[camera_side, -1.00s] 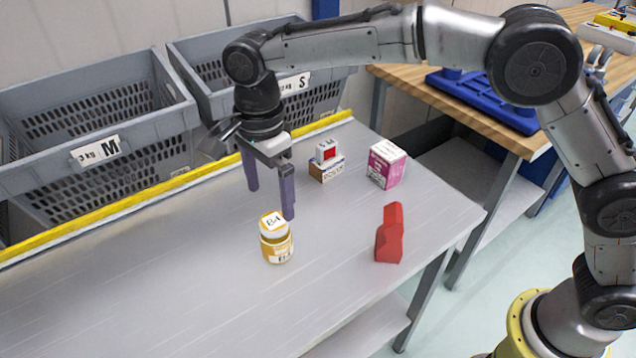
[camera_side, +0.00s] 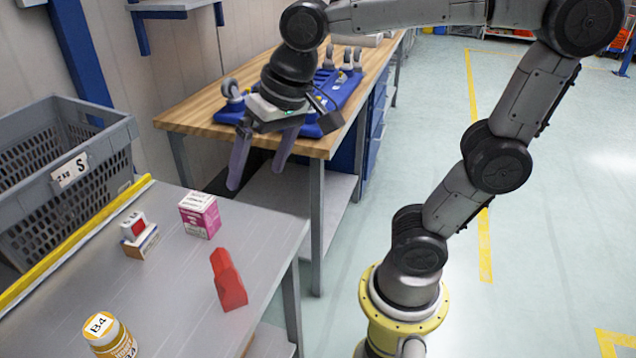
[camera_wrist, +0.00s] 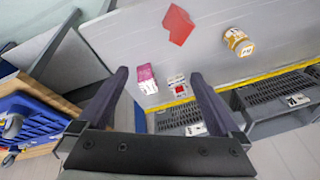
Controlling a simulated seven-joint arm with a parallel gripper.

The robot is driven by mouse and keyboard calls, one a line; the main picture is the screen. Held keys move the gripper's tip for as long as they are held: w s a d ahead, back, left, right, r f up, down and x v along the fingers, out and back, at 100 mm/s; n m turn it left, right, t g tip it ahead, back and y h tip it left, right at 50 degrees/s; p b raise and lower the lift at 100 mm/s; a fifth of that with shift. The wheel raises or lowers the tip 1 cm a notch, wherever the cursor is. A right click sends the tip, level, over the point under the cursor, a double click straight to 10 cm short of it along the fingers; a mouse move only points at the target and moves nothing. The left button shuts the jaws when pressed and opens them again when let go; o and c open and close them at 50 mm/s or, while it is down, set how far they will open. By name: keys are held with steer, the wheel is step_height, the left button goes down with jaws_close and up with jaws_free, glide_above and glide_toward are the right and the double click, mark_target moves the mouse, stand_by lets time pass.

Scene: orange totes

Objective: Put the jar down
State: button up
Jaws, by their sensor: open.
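The jar (camera_side: 110,338) has a white lid marked B4 and a yellow label. It stands upright on the grey table (camera_side: 185,285) at the bottom left of the side view, its base cut off by the frame edge. In the wrist view the jar (camera_wrist: 238,42) is at the upper right on the same table. My gripper (camera_side: 257,178) is open and empty, in the air behind and to the right of the jar, well apart from it. Its two purple fingers also show in the wrist view (camera_wrist: 160,76), with nothing between them.
A pink-and-white box (camera_side: 200,216), a small stack of two boxes (camera_side: 138,236) and a red block (camera_side: 228,280) stand on the table. Grey bins (camera_side: 90,150) line its far side behind a yellow edge.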

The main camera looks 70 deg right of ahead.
steer(key=s+d+f+n+t, duration=0.1)
steer(key=s+d+f+n, duration=0.3)
steer(key=s, duration=0.5)
steer(key=shift+f+n+h, duration=0.25)
steer(key=shift+n+h, duration=0.05)
steer(key=shift+d, duration=0.1)
stand_by(0.5)
